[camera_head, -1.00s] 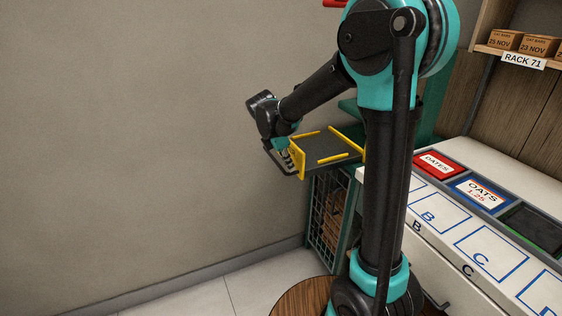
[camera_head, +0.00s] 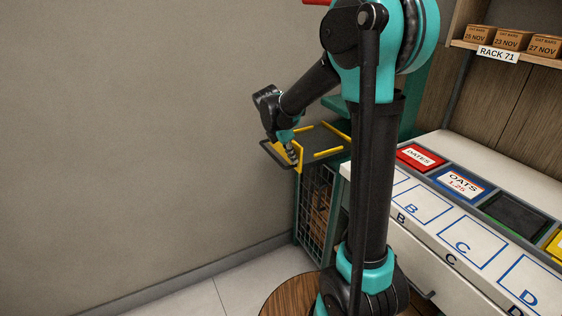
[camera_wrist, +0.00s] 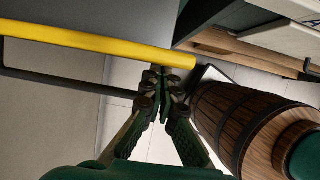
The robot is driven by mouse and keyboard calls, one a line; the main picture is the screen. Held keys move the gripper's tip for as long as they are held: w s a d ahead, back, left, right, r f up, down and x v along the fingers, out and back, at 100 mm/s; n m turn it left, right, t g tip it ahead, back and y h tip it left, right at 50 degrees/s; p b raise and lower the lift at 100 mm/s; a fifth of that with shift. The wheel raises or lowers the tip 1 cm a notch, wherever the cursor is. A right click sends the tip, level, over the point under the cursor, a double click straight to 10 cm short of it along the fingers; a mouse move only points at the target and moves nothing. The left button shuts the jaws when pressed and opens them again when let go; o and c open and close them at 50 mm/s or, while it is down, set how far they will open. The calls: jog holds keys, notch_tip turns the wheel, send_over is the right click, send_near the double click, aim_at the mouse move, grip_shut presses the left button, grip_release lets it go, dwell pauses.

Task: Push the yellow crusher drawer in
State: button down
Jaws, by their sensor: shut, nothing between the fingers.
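The yellow-edged crusher drawer (camera_head: 322,137) has a dark flat top and sits on the green mesh cabinet in the head view. Its yellow front panel with a black bar handle (camera_head: 272,155) faces left. My gripper (camera_head: 291,155) is shut and empty, pointing down at the front panel, between it and the handle. In the wrist view the yellow panel edge (camera_wrist: 90,42) runs across the top with the dark handle (camera_wrist: 60,83) beside it. My closed fingertips (camera_wrist: 162,82) are close to that edge; I cannot tell whether they touch.
The green mesh cabinet (camera_head: 316,205) stands below the drawer. A white counter (camera_head: 440,250) with lettered squares and labelled bins is at right. A rack shelf (camera_head: 510,50) holds small boxes. A wooden barrel (camera_wrist: 235,118) is near my gripper. Floor at left is clear.

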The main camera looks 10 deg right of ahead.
send_near(327, 155)
jog(key=w+d+f, duration=0.1)
jog(key=d, duration=0.1)
jog(key=d+f, duration=0.2)
jog(key=w+d+f, duration=0.1)
jog(key=d+f, duration=0.1)
jog(key=shift+w+f, duration=0.15)
jog(key=shift+w, duration=0.2)
jog(key=shift+d, duration=0.15)
jog(key=a, duration=0.1)
jog(key=s+a, duration=0.1)
jog(key=a, duration=0.2)
jog(key=shift+s+a, duration=0.2)
jog(key=shift+s, duration=0.15)
jog(key=v, duration=1)
jog(key=s+a+f+m+y, duration=0.1)
jog(key=s+f+m, duration=0.5)
jog(key=s, duration=0.3)
jog(key=s+a+f+m+t+y, duration=0.1)
jog(key=s+f+m, duration=0.4)
jog(key=s+m, duration=0.4)
jog(key=s+a+f+m+t+y, duration=0.1)
jog(key=s+a+f+m+y, duration=0.1)
jog(key=s+f+m, duration=0.4)
jog(key=s+m, duration=0.1)
jog(key=s, duration=0.4)
jog(key=shift+s+f, duration=0.15)
jog(key=shift+f, duration=0.25)
